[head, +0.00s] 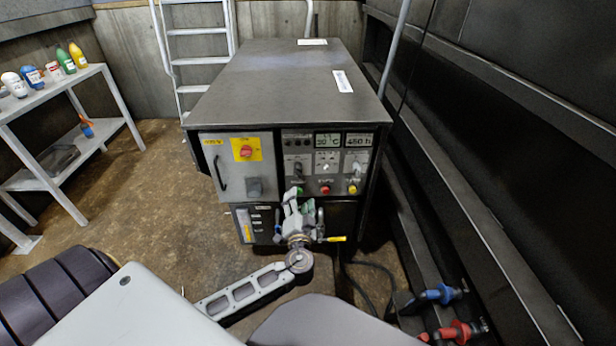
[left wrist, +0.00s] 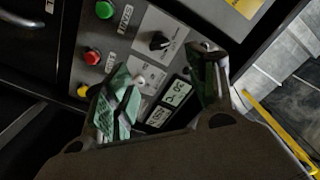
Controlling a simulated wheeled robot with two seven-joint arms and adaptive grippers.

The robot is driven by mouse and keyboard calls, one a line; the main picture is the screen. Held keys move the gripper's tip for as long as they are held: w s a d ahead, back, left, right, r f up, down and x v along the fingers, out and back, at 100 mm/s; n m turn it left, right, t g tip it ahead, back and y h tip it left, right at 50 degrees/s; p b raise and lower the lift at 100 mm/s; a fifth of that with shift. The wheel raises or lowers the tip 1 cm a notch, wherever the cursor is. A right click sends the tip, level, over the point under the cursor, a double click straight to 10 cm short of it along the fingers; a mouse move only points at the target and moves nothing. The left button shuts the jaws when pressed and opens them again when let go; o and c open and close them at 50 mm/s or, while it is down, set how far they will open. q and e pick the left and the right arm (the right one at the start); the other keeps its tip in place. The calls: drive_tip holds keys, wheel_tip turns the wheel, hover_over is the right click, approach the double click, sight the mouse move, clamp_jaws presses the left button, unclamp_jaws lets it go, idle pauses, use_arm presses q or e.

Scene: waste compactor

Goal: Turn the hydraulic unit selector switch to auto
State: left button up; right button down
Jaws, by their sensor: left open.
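The hydraulic unit is a dark grey cabinet (head: 285,80) with a control panel on its front. A black selector switch (head: 298,169) sits on the panel's left part, above a green button. In the left wrist view the switch (left wrist: 158,42) shows as a black knob on a light plate; its label is too small to read and I cannot tell its setting. My left gripper (head: 300,203) is in front of the panel, below the switch in the picture. In the wrist view its two green-padded fingers (left wrist: 166,66) are apart, with nothing between them. My right gripper is not in view.
Red (head: 325,190) and yellow (head: 353,189) buttons lie beside the green one (head: 299,190). A red rotary switch (head: 246,151) on a yellow plate is to the left. A bottle shelf (head: 52,90) stands at left; a dark wall (head: 520,130) is at right.

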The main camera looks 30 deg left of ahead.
sight(299, 176)
use_arm(q)
drive_tip(key=shift+w+a, duration=0.1)
idle(0.3)
drive_tip(key=shift+b+x, duration=0.5)
drive_tip(key=shift+x, duration=3.4)
drive_tip(key=x, duration=0.3)
drive_tip(key=shift+w+a, duration=0.1)
drive_tip(key=shift+a, duration=0.05)
drive_tip(key=shift+b+x, duration=0.4)
drive_tip(key=shift+x, duration=0.5)
drive_tip(key=shift+w+a, duration=0.15)
drive_tip(key=shift+w, duration=0.1)
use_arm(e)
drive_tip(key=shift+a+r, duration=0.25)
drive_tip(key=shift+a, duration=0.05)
use_arm(q)
drive_tip(key=shift+c, duration=0.5)
drive_tip(key=c, duration=0.9)
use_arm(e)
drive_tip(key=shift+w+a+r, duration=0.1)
